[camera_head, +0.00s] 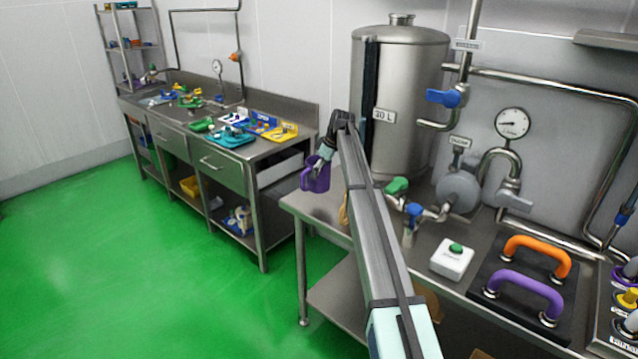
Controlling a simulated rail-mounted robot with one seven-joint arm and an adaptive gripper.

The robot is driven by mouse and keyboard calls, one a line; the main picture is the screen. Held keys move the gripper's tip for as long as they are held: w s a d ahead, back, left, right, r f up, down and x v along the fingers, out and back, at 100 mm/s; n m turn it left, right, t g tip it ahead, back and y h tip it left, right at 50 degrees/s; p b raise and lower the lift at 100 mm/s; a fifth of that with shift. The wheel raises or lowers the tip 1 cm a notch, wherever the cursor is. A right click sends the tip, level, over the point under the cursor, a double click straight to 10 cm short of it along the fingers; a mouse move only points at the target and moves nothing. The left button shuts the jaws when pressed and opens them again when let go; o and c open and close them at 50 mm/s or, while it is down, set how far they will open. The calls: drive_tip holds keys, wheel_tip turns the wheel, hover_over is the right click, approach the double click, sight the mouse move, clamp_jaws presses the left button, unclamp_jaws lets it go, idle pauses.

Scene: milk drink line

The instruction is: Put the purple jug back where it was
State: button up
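The purple jug (316,176) hangs in the air at the far left corner of the near steel table (318,207). My gripper (326,153) is at the upper right of the jug and appears shut on it. The fingertips are small and partly hidden by my arm, so the exact grip is hard to see. The jug looks roughly upright, with its lower part close to the table's left edge. I cannot tell whether it touches the table.
Taps, a pump (460,190), a white button box (453,258) and orange (537,252) and purple (526,290) handles stand to the right. A steel bench (262,150) with coloured trays is at left. Green floor (130,270) is clear.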

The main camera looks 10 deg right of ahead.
sight(319, 185)
drive_tip(key=shift+f+p, duration=0.65)
drive_tip(key=shift+f, duration=2.6)
drive_tip(key=o, duration=1.4)
drive_tip(key=shift+f, duration=0.2)
drive_tip(key=shift+o, duration=0.2)
drive_tip(key=shift+r, duration=0.1)
drive_tip(key=b+v, duration=0.2)
drive_tip(key=v, duration=1)
drive_tip(key=shift+b, duration=0.3)
drive_tip(key=shift+r, duration=0.15)
